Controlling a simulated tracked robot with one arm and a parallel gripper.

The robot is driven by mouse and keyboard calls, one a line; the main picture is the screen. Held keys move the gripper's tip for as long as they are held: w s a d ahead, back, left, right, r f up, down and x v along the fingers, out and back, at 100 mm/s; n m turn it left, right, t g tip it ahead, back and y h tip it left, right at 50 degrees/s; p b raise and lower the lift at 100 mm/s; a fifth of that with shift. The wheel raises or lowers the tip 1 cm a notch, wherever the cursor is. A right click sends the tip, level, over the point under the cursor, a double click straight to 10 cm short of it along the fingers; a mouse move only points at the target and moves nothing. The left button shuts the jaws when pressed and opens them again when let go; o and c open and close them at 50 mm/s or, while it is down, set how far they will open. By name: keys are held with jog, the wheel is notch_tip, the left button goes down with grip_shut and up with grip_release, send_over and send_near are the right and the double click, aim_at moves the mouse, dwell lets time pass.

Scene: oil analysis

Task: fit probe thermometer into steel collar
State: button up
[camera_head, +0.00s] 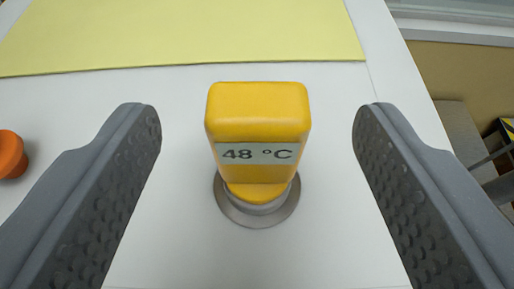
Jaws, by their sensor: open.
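The probe thermometer (257,115) has a yellow block head with a grey display reading 48 °C. It stands upright in the middle of the view, with its lower end in the round steel collar (232,211) on the white surface. The probe's stem is hidden inside or behind the head and collar. My gripper (257,115) is open, with one grey padded finger on each side of the thermometer. Clear gaps show between both fingers and the yellow head, so neither finger touches it.
A yellow-green mat (190,35) lies on the white table (190,250) behind the thermometer. An orange round object (10,155) sits at the left edge. The table's right edge runs down the right side, with a brown floor area beyond it.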

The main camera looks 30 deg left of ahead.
jog(key=v, duration=0.8)
jog(key=shift+b, duration=0.35)
jog(key=shift+s+d, duration=0.15)
